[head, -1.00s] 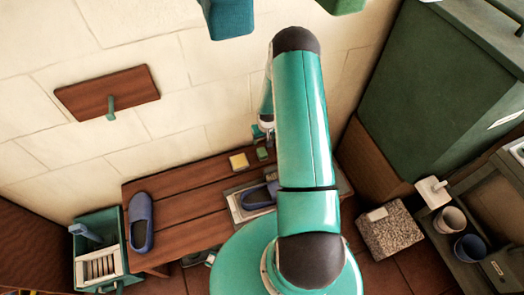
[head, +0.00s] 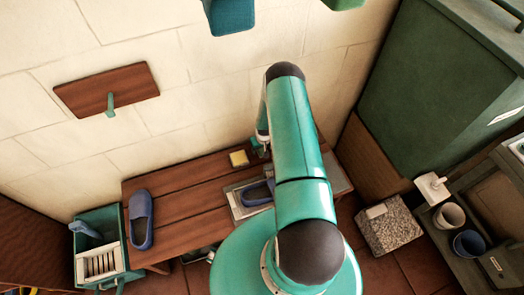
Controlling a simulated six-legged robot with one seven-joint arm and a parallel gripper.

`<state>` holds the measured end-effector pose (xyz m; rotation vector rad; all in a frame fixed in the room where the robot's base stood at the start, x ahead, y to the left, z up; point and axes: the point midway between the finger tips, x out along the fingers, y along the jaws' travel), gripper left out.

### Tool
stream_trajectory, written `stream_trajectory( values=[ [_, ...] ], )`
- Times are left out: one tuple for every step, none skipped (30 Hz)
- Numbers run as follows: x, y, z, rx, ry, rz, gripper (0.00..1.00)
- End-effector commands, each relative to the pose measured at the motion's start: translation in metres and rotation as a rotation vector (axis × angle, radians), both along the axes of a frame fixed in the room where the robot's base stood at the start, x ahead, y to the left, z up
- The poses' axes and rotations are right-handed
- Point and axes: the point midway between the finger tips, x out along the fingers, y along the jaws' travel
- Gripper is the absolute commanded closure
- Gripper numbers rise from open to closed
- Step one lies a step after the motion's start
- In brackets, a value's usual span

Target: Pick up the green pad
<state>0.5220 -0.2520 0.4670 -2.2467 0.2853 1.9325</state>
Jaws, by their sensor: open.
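The green pad (head: 255,153) is a small green block on the brown slatted bench, just right of a yellow sponge (head: 239,158). It is mostly hidden by my gripper (head: 262,147). My gripper is open and low over the bench, right at the pad in this view. I cannot tell whether the fingers touch the pad or are around it. My teal arm hides the bench to the right.
A blue slipper (head: 141,219) lies on the left of the bench (head: 190,207). Another blue slipper (head: 257,193) lies on a grey tray (head: 236,208) in front of the pad. A teal crate (head: 123,262) stands at the left. A green cabinet (head: 425,100) rises at the right.

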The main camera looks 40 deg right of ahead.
Motion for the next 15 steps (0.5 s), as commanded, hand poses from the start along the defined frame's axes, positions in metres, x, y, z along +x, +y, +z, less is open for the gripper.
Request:
stream_trajectory(
  values=[
    [0.0008,-0.0001,-0.0061,0.0,0.0,0.0,0.36],
    [0.0012,-0.0002,-0.0082,0.0,0.0,0.0,0.36],
    [0.0019,-0.0005,-0.0101,0.0,-0.001,-0.001,0.36],
    [0.0022,-0.0007,-0.0111,0.0,-0.001,-0.001,0.36],
    [0.0023,-0.0007,-0.0117,0.0,-0.001,-0.001,0.36],
    [0.0023,-0.0007,-0.0119,0.0,-0.001,-0.001,0.36],
    [0.0023,-0.0007,-0.0118,0.0,-0.001,-0.001,0.36],
    [0.0023,-0.0007,-0.0117,0.0,-0.001,-0.001,0.36],
    [0.0023,-0.0006,-0.0116,0.0,-0.001,-0.001,0.36],
    [0.0021,-0.0007,-0.0115,0.0,-0.001,-0.001,0.36],
    [0.0022,-0.0006,-0.0115,0.0,-0.001,-0.001,0.38],
    [0.0021,-0.0007,-0.0115,0.0,-0.001,-0.001,0.46],
    [0.0021,-0.0007,-0.0114,0.0,-0.001,-0.001,0.52],
    [0.0021,-0.0007,-0.0114,0.0,-0.001,-0.001,0.58],
    [0.002,-0.0006,-0.0114,0.0,-0.001,-0.001,0.66]
  ],
)
